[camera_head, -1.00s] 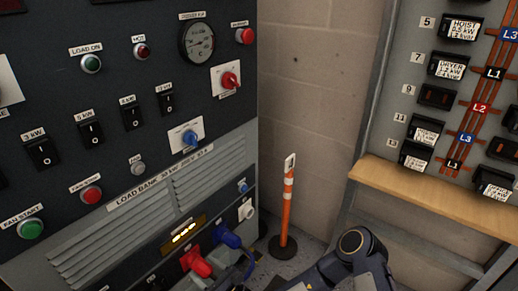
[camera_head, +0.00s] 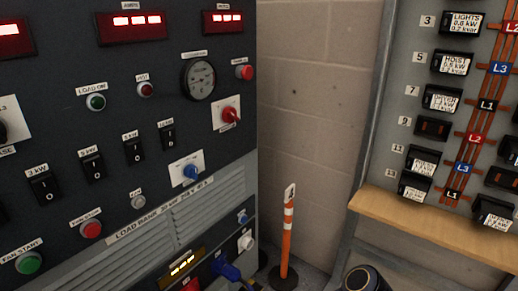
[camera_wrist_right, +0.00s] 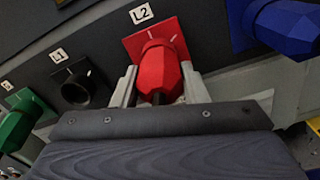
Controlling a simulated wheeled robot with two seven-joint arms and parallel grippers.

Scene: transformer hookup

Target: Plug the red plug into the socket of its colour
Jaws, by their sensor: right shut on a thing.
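The red plug (camera_wrist_right: 160,72) is in the right wrist view, up against the red square socket plate (camera_wrist_right: 176,33) labelled L2. I cannot tell how deep it sits. My right gripper (camera_wrist_right: 158,84) is shut on the plug, with one grey finger on each side. The wrist body hides the lower part of the view. In the head view, only a bit of red shows at the bottom edge, and the right gripper is out of frame. My left gripper is in neither view.
A blue plug (camera_wrist_right: 288,28) is to the right of the red one; it also shows in the head view (camera_head: 228,270). Left are an empty black L1 socket (camera_wrist_right: 78,92) and a green plug (camera_wrist_right: 22,118). An orange post (camera_head: 287,245) stands beside the load bank (camera_head: 130,190).

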